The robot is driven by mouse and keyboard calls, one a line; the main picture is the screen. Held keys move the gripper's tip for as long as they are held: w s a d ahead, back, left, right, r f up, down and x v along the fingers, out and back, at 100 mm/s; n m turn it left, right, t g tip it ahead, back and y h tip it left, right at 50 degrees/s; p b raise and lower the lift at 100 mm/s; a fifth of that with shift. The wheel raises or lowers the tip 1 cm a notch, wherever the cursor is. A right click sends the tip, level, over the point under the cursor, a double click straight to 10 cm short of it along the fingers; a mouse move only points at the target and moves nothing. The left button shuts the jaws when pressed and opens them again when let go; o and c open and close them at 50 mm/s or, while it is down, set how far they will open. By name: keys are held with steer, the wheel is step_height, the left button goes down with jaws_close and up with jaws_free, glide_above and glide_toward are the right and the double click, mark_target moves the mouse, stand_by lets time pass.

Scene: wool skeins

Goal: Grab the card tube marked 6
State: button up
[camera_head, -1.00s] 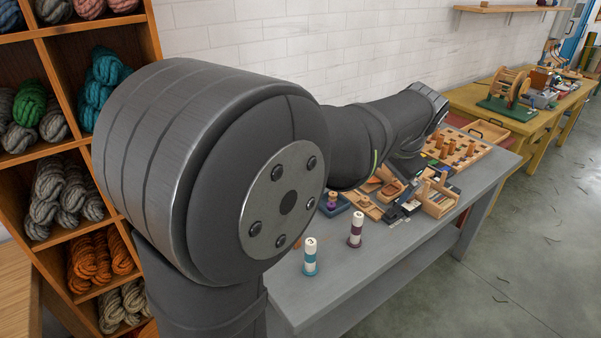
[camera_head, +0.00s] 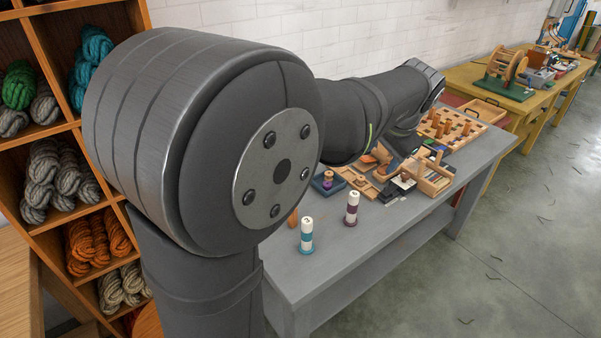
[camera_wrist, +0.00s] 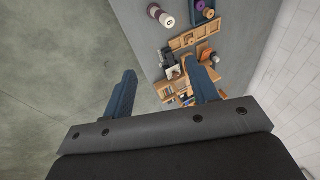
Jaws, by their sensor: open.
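A card tube with a white body and dark purple ends (camera_head: 351,208) stands upright on the grey table. It also shows in the wrist view (camera_wrist: 163,17), at the top edge, with a small mark on its end that looks like a 6 but is hard to read. A second white tube with a teal base (camera_head: 306,236) stands upright closer to the table's near end. My gripper (camera_wrist: 159,66) is open and empty, its two blue fingers spread above the table's edge. The purple tube lies beyond the fingertips in the wrist view, not between them.
Wooden trays and small boxes (camera_wrist: 193,38) crowd the table beneath and right of the fingers. A blue box with a purple spool (camera_head: 327,182) stands near the purple tube. A peg board (camera_head: 447,129) is farther back.

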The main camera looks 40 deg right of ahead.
mark_target(355, 194)
steer(key=w+d+f+n, duration=0.1)
steer(key=w+f+n, duration=0.2)
steer(key=f, duration=0.3)
steer(key=w+d+f+n, duration=0.2)
steer(key=w+f+n, duration=0.1)
steer(key=f, duration=0.4)
steer(key=w+d+f+n+h, duration=0.1)
steer(key=w+f+n, duration=0.2)
steer(key=f, duration=0.4)
steer(key=shift+w+d+f+g, duration=0.2)
steer(key=shift+w+d+g, duration=0.15)
steer(key=shift+g, duration=0.05)
steer(key=shift+d+x, duration=0.1)
steer(key=shift+x, duration=1.55)
steer(key=shift+d+x, duration=0.15)
steer(key=shift+x, duration=1.5)
steer(key=shift+w+r, duration=0.15)
jaws_close()
